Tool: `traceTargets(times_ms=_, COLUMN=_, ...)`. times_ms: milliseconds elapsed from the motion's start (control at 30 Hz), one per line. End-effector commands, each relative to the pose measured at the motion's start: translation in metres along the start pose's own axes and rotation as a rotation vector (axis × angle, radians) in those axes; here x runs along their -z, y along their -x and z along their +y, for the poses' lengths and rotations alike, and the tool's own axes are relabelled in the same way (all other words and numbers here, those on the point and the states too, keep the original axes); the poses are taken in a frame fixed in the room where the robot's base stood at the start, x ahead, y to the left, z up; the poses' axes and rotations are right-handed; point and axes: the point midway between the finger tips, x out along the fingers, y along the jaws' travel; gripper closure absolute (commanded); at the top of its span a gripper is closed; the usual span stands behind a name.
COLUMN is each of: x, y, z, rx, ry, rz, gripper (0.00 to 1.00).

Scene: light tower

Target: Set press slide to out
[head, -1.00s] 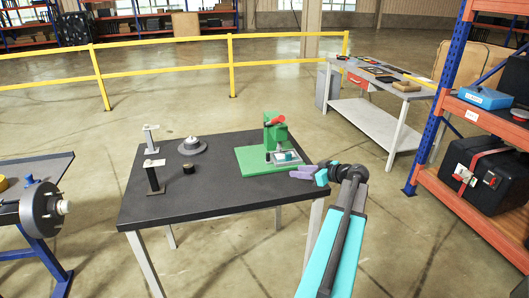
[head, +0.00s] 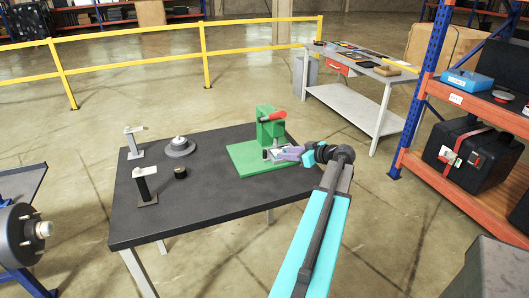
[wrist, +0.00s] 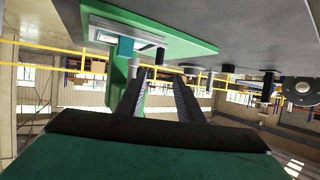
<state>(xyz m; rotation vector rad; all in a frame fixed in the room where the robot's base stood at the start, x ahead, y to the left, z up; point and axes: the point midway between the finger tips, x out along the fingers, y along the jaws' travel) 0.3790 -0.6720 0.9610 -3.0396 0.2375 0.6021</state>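The green press (head: 268,128) with a red handle (head: 274,115) stands on its green base plate (head: 242,160) at the right rear of the black table. Its pale slide (head: 279,156) sits low at the front of the press, partly covered by my gripper. In the wrist view the pale slide (wrist: 100,36) shows at upper left with a teal block (wrist: 125,46), and the green base plate (wrist: 190,36) is behind it. My gripper (head: 289,153) is at the slide's right side. In the wrist view its two fingers (wrist: 161,78) are apart with nothing clearly between them. Contact with the slide cannot be told.
The black table (head: 205,205) also holds two small stands (head: 146,185), a grey round fixture (head: 180,148) and a small black cylinder (head: 180,172), with bare surface at the front. An orange and blue rack (head: 410,110) stands at the right. A yellow railing (head: 130,65) runs behind.

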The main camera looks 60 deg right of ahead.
Motion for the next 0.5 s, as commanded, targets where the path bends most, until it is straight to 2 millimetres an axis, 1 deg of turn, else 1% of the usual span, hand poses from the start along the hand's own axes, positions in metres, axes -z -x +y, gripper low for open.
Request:
traceTargets(times_ms=133, x=-0.001, y=0.001, z=0.002, rx=-0.002, ry=-0.001, rz=0.000, gripper=0.66)
traceTargets(times_ms=267, x=0.000, y=-0.003, z=0.002, rx=-0.003, ry=-0.002, rz=0.000, gripper=0.66)
traceTargets(times_ms=367, x=0.000, y=-0.010, z=0.003, rx=-0.003, ry=-0.002, rz=0.000, gripper=0.66)
traceTargets(times_ms=500, x=0.000, y=-0.025, z=0.003, rx=-0.002, ry=-0.002, rz=0.000, gripper=0.66)
